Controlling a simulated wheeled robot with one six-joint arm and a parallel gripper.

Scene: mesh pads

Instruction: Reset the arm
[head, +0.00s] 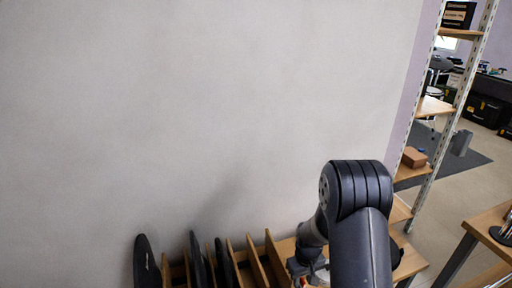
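My arm (360,215) rises from the bottom edge in the head view, right of centre, and bends at a thick dark joint. Its far part folds down to the left of the joint, over the right end of a wooden rack. The gripper itself is mostly hidden behind my arm near the bottom edge. I cannot make out its fingertips or anything held in them.
The wooden rack (256,262) with upright dividers and several dark rounded pads (196,260) stands against a plain wall (200,110). A metal shelf post (445,125) with wooden shelves stands right. Another table (490,222) is at the right edge. Floor shows between them.

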